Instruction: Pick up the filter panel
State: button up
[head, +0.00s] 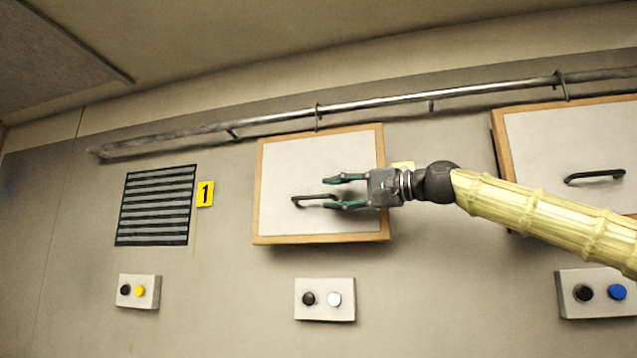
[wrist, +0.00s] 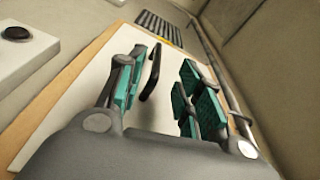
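A white filter panel (head: 285,215) with a wooden frame and a dark bar handle (head: 314,198) is on the wall in the middle of the head view. A second similar panel (head: 540,140) with its own handle (head: 595,176) is at the right, partly hidden by my arm. My gripper (head: 327,192) is open in front of the middle panel, its teal-padded fingers close to the handle. In the wrist view the handle (wrist: 151,72) appears between the spread fingers, nearer the left one. I cannot tell whether a finger touches it.
A metal rail (head: 380,101) runs along the wall above the panels. A slatted dark grille (head: 157,205) with a yellow number 1 tag (head: 205,194) is at the left. Button boxes (head: 325,312) sit below, with others at left (head: 152,297) and right (head: 567,307).

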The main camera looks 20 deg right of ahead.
jog(key=shift+p+x, duration=1.8)
jog(key=shift+x, duration=0.65)
jog(key=shift+w+d+f, duration=0.1)
jog(key=shift+d+f, duration=0.05)
jog(key=shift+f, duration=0.05)
jog(key=shift+d, duration=0.1)
jog(key=shift+c, duration=0.4)
grip_shut()
